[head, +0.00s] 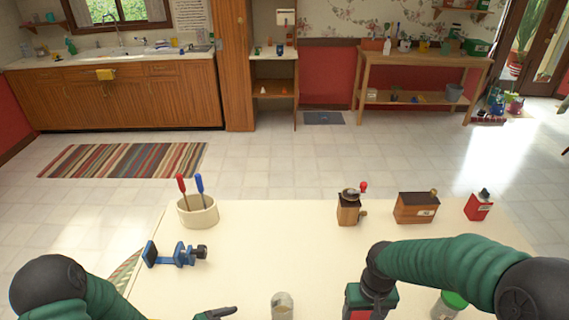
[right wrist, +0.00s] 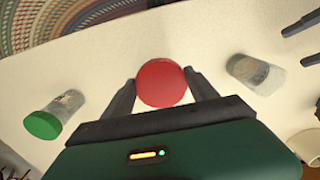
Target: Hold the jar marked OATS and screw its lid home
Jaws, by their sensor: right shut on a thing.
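A red round lid (right wrist: 160,83) sits between the two fingers of my right gripper (right wrist: 160,88) in the right wrist view, and the gripper is shut on it. In the head view this gripper (head: 371,299) is over the near right part of the table; its fingers are hidden. A clear jar without a lid (head: 283,306) stands at the near edge, left of it; the jar also shows in the right wrist view (right wrist: 256,74). I cannot read its marking. My left gripper (head: 217,313) is empty, left of that jar; its fingers are apart in the right wrist view (right wrist: 303,40).
A jar with a green lid (head: 449,304) stands to the right of my right gripper. A blue clamp (head: 177,255), a crock with screwdrivers (head: 197,211), a grinder (head: 350,208), a wooden box (head: 416,208) and a red tin (head: 479,206) stand farther back. The table's (head: 270,240) middle is clear.

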